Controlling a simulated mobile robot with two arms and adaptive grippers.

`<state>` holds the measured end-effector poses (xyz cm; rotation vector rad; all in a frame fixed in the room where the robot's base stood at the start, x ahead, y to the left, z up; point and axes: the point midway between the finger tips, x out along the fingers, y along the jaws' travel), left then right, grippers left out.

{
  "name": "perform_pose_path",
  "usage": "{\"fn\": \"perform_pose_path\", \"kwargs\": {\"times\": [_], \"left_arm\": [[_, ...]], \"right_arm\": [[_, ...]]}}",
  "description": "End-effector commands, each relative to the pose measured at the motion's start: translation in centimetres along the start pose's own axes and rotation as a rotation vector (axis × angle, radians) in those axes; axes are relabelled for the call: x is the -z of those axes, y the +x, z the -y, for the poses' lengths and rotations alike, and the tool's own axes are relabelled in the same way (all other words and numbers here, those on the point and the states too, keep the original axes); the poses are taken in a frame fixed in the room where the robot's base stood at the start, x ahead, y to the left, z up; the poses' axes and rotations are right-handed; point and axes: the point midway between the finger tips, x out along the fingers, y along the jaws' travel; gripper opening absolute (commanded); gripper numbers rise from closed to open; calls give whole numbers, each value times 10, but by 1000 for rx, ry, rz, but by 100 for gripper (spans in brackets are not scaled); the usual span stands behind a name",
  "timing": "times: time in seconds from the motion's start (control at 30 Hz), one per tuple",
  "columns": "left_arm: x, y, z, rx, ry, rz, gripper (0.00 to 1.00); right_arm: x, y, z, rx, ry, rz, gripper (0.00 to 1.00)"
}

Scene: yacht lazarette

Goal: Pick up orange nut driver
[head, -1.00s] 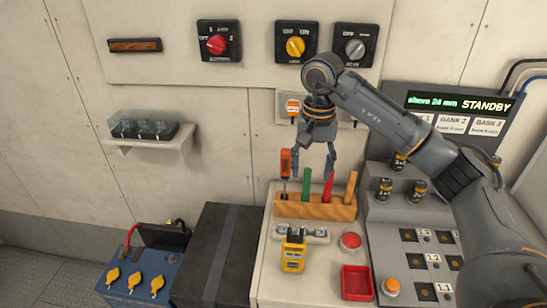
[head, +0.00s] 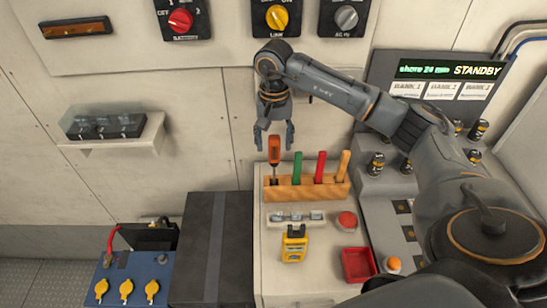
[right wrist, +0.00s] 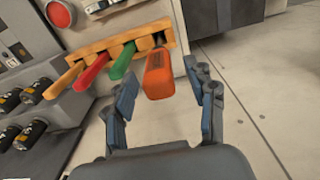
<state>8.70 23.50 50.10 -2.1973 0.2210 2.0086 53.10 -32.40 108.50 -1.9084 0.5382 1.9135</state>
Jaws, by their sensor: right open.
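The orange nut driver (head: 274,151) stands upright in the left end of a wooden rack (head: 306,192), its dark shaft going down into the rack. It also shows in the right wrist view (right wrist: 159,75), handle toward the camera. My right gripper (head: 273,142) is open, with its fingers pointing down at the top of the orange handle. In the right wrist view the handle lies between the two fingers' lines, and neither finger visibly closes on it. My left gripper is not in view.
Green (head: 297,168), red (head: 320,167) and tan (head: 343,165) handles stand right of the nut driver in the same rack. A yellow meter (head: 294,243), a red tray (head: 358,264) and a red button (head: 346,220) lie in front. The wall is close behind.

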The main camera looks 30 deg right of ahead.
Motion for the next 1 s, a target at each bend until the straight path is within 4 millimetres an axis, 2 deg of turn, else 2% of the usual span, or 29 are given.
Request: {"fn": "perform_pose_path", "kwargs": {"times": [0.13, 0.33, 0.37, 0.6, 0.63, 0.87, 1.0], "left_arm": [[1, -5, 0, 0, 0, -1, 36], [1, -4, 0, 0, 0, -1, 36], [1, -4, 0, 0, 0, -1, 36], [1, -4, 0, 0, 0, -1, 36], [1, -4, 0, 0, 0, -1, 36], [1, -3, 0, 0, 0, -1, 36], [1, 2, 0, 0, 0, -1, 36]], "right_arm": [[0, 10, 0, -1, 1, 0, 56], [0, 12, 0, 0, 0, -1, 56], [0, 12, 0, 0, 0, -1, 52], [0, 11, 0, 0, 0, -1, 3], [0, 11, 0, 0, 0, -1, 0], [0, 11, 0, 0, 1, -2, 0], [1, 1, 1, 3, 0, -5, 0]]}}
